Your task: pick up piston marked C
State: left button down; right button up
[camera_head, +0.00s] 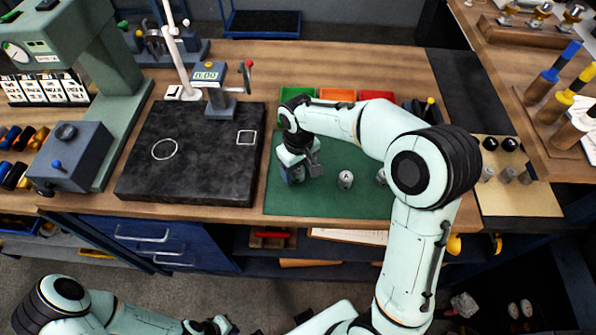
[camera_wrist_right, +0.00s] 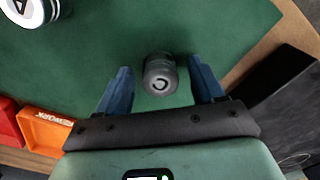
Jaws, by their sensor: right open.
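The piston marked C (camera_wrist_right: 160,76) is a grey cylinder on the green mat (camera_head: 330,204). In the right wrist view its lettered end faces me, between the two blue fingers of my right gripper (camera_wrist_right: 160,64), with a gap on each side. My right gripper (camera_head: 300,174) is open and low over the left part of the mat in the head view, where it hides piston C. The piston marked A (camera_head: 345,179) stands to its right and also shows in the wrist view (camera_wrist_right: 38,12). My left gripper (camera_head: 208,326) is at the bottom edge; its fingers are unclear.
Another piston (camera_head: 381,176) stands beside my right arm, partly hidden. Green (camera_head: 297,94) and orange-red (camera_head: 337,95) bins line the mat's back edge. One bin reads REWORK (camera_wrist_right: 48,121). A dark stone plate (camera_head: 195,160) with a gauge stand lies left of the mat.

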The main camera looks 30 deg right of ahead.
jog(key=shift+s+f, duration=0.1)
jog(key=shift+f, duration=0.2)
jog(key=c, duration=1.2)
jog(key=shift+r, duration=0.15)
